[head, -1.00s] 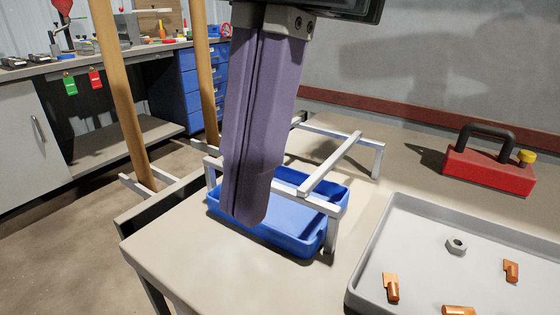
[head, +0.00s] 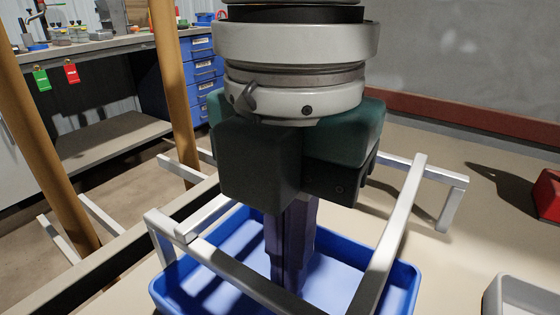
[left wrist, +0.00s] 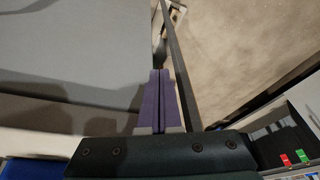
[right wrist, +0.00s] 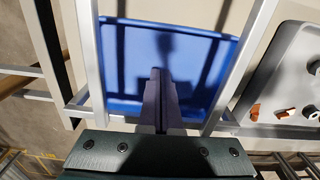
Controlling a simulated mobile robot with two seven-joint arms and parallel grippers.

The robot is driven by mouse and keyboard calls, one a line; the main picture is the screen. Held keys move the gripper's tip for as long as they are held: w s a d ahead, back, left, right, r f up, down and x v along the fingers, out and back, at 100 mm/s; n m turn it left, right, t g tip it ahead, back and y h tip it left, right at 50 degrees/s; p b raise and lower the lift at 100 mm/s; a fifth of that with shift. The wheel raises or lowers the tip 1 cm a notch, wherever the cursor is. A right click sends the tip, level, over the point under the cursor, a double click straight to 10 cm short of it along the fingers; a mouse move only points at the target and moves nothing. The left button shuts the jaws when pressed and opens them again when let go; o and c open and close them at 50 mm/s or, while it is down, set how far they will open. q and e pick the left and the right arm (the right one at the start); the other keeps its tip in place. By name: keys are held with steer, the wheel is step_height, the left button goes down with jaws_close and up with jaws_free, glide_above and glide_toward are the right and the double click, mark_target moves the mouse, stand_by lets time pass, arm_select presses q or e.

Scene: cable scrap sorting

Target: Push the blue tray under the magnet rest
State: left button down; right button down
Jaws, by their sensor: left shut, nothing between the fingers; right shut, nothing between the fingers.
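The blue tray (head: 404,289) lies on the table inside the footprint of the magnet rest, a silver metal frame (head: 397,232). Part of the tray shows in front of the rest's near bar. My right gripper (head: 285,285) points down between the bars, its purple fingers shut and empty, tips over or inside the tray; contact is unclear. The right wrist view shows the tray (right wrist: 140,60) between two rails, with the fingers (right wrist: 158,72) over it. My left gripper (left wrist: 160,72) shows only in its wrist view, shut and empty, beside a dark bar and over the floor.
A red magnet block (head: 548,195) sits at the right edge. A grey tray (head: 515,298) stands at the lower right; the right wrist view shows copper pieces in it. Wooden posts (head: 172,75) stand left of the table. The table is clear between the rest and the back ledge.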

mark_target(335, 218)
steer(key=w+d, duration=0.1)
steer(key=w+f, duration=0.1)
steer(key=shift+w+d, duration=0.3)
steer(key=shift+d, duration=0.05)
steer(key=shift+w+d, duration=0.3)
steer(key=shift+w, duration=0.15)
steer(key=shift+w+d+f, duration=0.1)
steer(key=shift+w+d, duration=0.05)
steer(key=shift+w, duration=0.15)
steer(key=w+d, duration=0.1)
steer(key=w+d+b, duration=0.1)
steer(key=w, duration=0.1)
steer(key=w+d+b, duration=0.1)
steer(key=shift+w, duration=0.3)
steer(key=shift+w+d, duration=0.15)
